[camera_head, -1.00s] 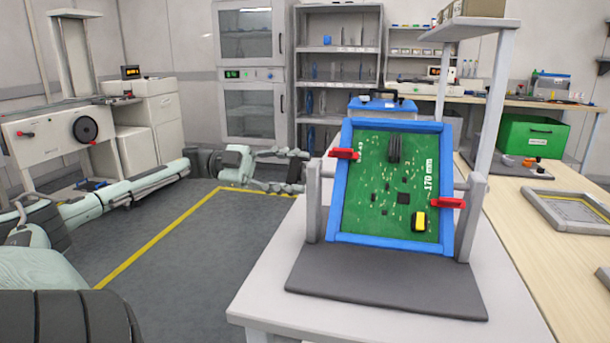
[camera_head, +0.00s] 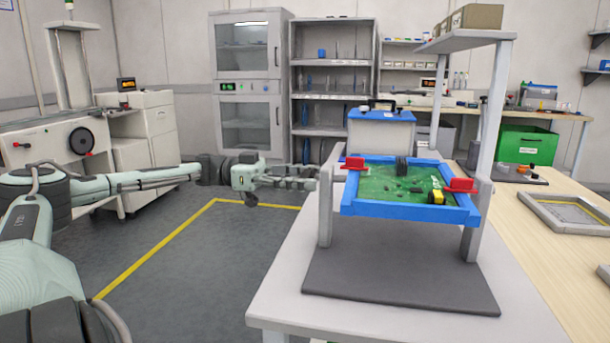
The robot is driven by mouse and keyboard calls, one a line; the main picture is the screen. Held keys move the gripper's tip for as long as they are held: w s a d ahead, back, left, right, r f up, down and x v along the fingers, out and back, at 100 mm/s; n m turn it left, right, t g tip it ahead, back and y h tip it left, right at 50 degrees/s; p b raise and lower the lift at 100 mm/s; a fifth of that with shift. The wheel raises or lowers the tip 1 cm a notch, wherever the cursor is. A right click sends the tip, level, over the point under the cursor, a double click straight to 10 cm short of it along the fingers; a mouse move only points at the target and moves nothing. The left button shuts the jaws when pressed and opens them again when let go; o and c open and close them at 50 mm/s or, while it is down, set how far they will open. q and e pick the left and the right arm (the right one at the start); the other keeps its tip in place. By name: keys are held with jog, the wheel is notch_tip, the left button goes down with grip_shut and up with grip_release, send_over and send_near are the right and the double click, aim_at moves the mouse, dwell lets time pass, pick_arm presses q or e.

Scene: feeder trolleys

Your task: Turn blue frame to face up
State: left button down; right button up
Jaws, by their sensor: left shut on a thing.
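The blue frame (camera_head: 408,209) holds a green circuit board (camera_head: 385,184) and hangs between the two grey posts of a stand (camera_head: 470,218). It lies close to level, with the board's component side up and its near edge a little lower. Red clamps (camera_head: 354,163) grip the board on both sides. My left gripper (camera_head: 312,178) reaches in from the left at the stand's left post, level with the frame's pivot. Its fingers are shut at the frame's left side; the exact contact is too small to see. My right gripper is out of view.
The stand has a dark base plate (camera_head: 395,280) on a white table (camera_head: 285,275). A wooden bench (camera_head: 540,225) with an empty grey frame (camera_head: 565,213) is at right. A shelf upright (camera_head: 492,125) rises behind the stand. Open floor (camera_head: 190,265) lies left.

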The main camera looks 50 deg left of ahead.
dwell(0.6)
pick_arm(q)
jog(key=c, duration=0.6)
grip_release()
jog(key=shift+c, duration=0.2)
jog(key=shift+a, duration=0.1)
jog(key=v, duration=1.2)
